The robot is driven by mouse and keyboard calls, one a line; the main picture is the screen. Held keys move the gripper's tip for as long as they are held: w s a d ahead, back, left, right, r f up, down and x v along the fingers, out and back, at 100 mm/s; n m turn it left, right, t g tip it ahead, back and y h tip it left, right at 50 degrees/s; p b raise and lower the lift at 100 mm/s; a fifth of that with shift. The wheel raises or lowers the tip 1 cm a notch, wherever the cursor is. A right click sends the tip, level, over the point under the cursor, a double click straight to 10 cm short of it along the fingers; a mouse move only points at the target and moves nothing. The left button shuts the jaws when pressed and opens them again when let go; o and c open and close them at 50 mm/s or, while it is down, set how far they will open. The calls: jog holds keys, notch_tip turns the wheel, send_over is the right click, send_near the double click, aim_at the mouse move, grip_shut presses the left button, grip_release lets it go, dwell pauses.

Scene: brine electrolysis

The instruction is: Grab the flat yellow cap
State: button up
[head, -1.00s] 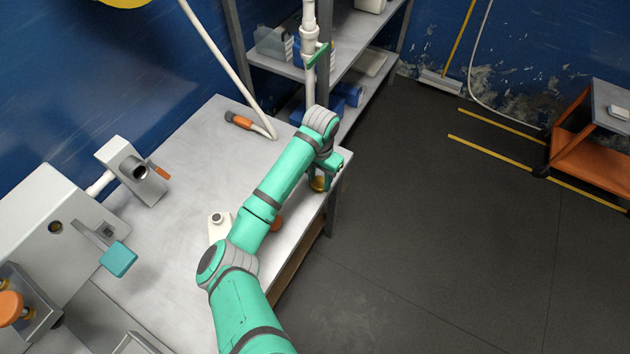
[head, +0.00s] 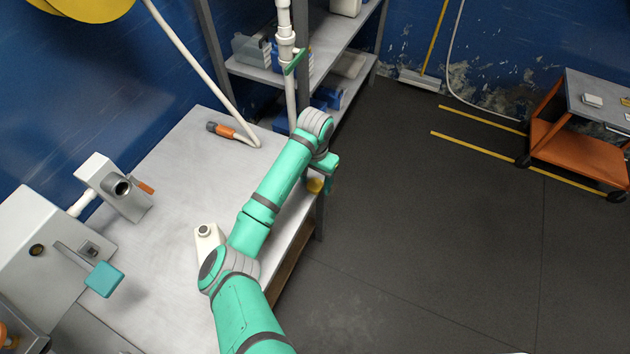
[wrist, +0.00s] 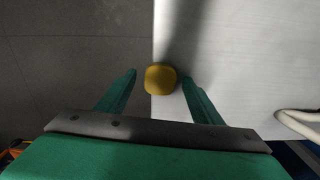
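The flat yellow cap (head: 315,185) sits on the right edge of the grey bench. In the wrist view the cap (wrist: 160,79) is a rounded yellow shape at the bench edge. My gripper (wrist: 160,76) is open, with one green finger on each side of it and visible gaps to both. The cap appears slightly beyond the fingertips. In the head view my gripper (head: 324,176) is just above and beside the cap, and its fingers are partly hidden by my arm.
A cream bottle (head: 207,238) stands on the bench (head: 180,180) beside my arm. An orange-ended hose (head: 222,130) lies at the back. A grey machine with a teal lever (head: 103,279) is at left. A shelf (head: 345,40) stands behind; an orange cart (head: 580,155) is far right.

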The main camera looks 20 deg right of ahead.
aim_at(315, 184)
notch_tip(315, 184, up, 11)
dwell(0.7)
jog(key=shift+f, duration=0.1)
